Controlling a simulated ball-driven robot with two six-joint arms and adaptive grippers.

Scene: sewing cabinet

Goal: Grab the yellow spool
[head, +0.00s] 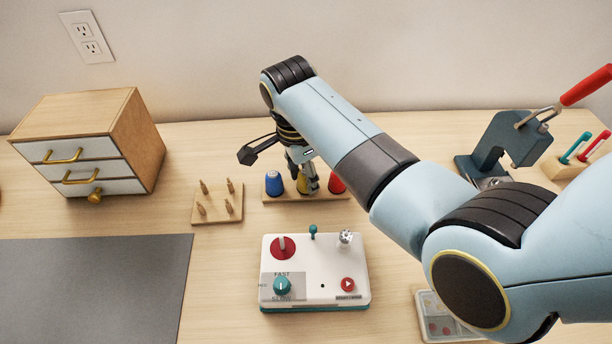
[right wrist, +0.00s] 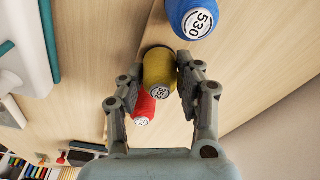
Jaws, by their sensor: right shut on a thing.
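The yellow spool (right wrist: 159,71) carries a white label and sits between the two fingers of my right gripper (right wrist: 158,82) in the right wrist view. The fingers are shut on it from both sides. In the head view the yellow spool (head: 303,181) is mostly hidden behind my right gripper (head: 308,182), in the row between the blue and red spools. I cannot tell whether it is still resting on the wooden rack (head: 287,198). My left gripper is not in view.
The blue spool (head: 274,183) and red spool (head: 337,182) stand close on either side. A peg board (head: 218,212) is to the left, a white control box (head: 316,258) in front. A drawer cabinet (head: 135,130) stands left; a teal press (head: 497,150) stands right.

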